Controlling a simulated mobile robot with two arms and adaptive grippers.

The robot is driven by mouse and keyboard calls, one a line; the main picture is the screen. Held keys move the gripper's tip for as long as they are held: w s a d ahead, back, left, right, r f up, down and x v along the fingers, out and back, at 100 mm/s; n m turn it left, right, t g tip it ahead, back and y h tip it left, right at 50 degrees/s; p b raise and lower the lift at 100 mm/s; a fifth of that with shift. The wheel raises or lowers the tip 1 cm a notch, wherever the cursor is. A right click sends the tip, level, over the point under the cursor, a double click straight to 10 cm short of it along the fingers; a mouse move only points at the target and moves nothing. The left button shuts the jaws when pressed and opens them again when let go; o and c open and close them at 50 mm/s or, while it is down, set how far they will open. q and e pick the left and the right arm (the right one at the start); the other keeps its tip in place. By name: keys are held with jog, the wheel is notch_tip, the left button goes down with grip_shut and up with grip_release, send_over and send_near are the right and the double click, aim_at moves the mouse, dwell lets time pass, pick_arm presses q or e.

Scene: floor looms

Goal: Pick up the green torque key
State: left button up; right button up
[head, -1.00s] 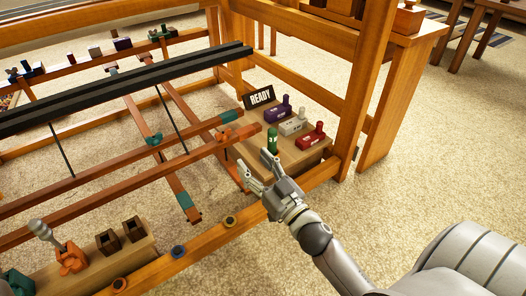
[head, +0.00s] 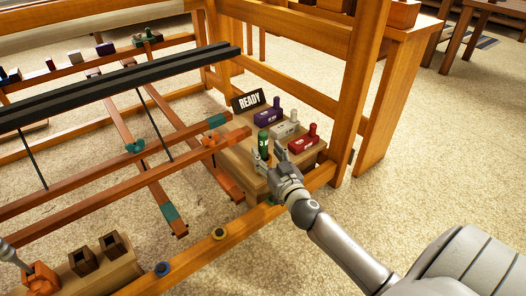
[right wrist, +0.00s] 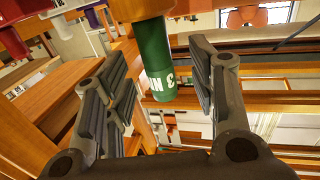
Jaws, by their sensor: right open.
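The green torque key (head: 263,141) stands upright at the front of the wooden block (head: 246,174) on the loom's right side. In the right wrist view it shows as a green cylinder (right wrist: 153,50) with white "3 NM" lettering. My right gripper (head: 268,155) is open at the key. Its fingers lie on either side of the cylinder in the wrist view, with a visible gap on each side. The key's lower part is partly hidden by the gripper in the head view.
Purple (head: 268,117), white (head: 284,130) and red (head: 303,143) keyed blocks stand behind and right of the key. Wooden loom beams (head: 155,170) run close on the left; a post (head: 361,95) stands right.

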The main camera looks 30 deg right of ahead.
aim_at(265, 150)
jog(key=w+b, duration=0.1)
jog(key=w+d, duration=0.1)
jog(key=w, duration=0.1)
jog(key=shift+w+f+b, duration=0.1)
jog(key=shift+f+b, duration=0.1)
jog(key=shift+b, duration=0.15)
jog(key=shift+w+r, duration=0.1)
jog(key=shift+w, duration=0.5)
grip_shut()
